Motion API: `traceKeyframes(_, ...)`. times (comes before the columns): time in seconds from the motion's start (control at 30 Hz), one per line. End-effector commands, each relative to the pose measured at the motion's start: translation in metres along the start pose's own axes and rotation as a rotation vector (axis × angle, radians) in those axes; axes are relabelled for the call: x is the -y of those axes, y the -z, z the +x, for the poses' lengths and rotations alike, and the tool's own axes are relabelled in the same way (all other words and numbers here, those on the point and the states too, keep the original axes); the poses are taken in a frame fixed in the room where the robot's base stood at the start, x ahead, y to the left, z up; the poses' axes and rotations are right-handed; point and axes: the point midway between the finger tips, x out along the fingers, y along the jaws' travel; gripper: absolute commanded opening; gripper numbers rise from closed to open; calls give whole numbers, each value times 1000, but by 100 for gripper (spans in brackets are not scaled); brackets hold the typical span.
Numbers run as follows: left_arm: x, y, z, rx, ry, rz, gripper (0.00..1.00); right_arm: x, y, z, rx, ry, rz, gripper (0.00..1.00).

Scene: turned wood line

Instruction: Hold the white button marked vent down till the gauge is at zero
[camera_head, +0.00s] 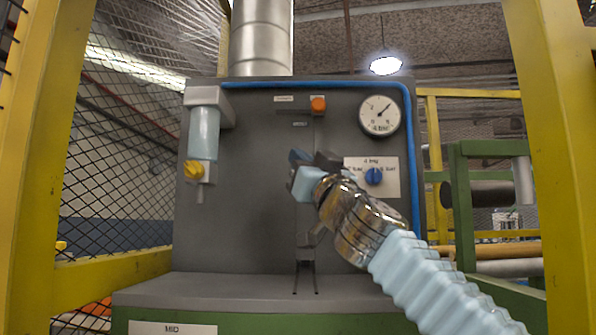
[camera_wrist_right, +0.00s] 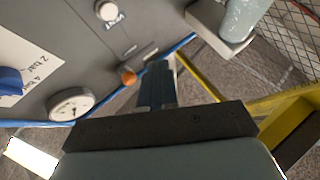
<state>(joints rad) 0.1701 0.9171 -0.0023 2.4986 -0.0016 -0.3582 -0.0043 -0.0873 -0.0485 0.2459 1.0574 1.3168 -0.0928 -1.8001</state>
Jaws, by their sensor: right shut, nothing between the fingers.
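The white vent button (camera_wrist_right: 107,10) is at the top of the right wrist view, with its VENT label (camera_wrist_right: 116,21) beside it. In the head view my right gripper hides it. The round gauge (camera_head: 380,115) is at the panel's upper right, its needle pointing up and right, off to one side; it also shows in the wrist view (camera_wrist_right: 71,104). My right gripper (camera_head: 303,158) is shut and empty in front of the panel's middle. In the wrist view its fingers (camera_wrist_right: 158,82) are apart from the button in the picture. My left gripper is not in view.
An orange button (camera_head: 318,104) sits above the gripper. A blue knob (camera_head: 373,177) on a white plate is to its right. A filter bowl (camera_head: 204,133) with a yellow knob (camera_head: 194,170) is at left. Yellow posts (camera_head: 45,150) frame both sides. A ledge (camera_head: 220,291) juts out below.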

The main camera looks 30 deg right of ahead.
Motion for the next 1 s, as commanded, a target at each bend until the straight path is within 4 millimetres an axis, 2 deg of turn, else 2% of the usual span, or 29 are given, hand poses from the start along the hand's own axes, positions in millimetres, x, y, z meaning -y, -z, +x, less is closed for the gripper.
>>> traceKeyframes(0.5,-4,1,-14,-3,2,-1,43,-34,-33,48,1,-2,0,0)
traceKeyframes(0.7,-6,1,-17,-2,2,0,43,-41,-40,57,0,-1,1,0)
traceKeyframes(1.0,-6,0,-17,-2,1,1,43,-42,-43,58,0,0,1,0)
